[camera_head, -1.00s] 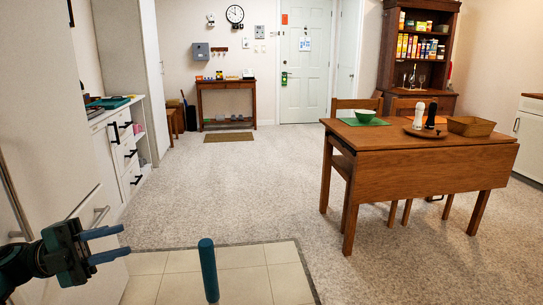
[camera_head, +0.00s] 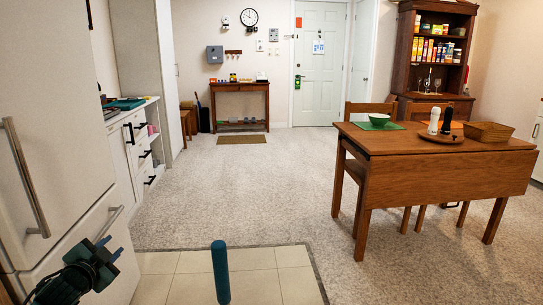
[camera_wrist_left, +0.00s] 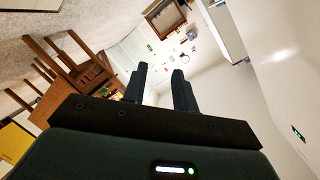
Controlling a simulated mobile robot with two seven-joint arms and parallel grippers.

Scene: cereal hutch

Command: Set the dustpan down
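A teal rounded handle (camera_head: 221,272) stands nearly upright at the bottom middle of the head view. It looks like the dustpan's handle, but its lower part is cut off by the frame edge, and no pan shows. What holds or supports it cannot be seen. My left gripper (camera_head: 111,247) is at the lower left, in front of the white fridge front, well apart from the handle. In the left wrist view its two fingers (camera_wrist_left: 160,70) are apart with nothing between them. My right gripper is not in view.
A fridge with a bar handle (camera_head: 26,180) is close on the left. A wooden table (camera_head: 440,172) with a bowl (camera_head: 379,119) and a basket (camera_head: 488,131) stands at right. Pale tiles (camera_head: 180,287) lie in front, with open carpet (camera_head: 250,190) beyond.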

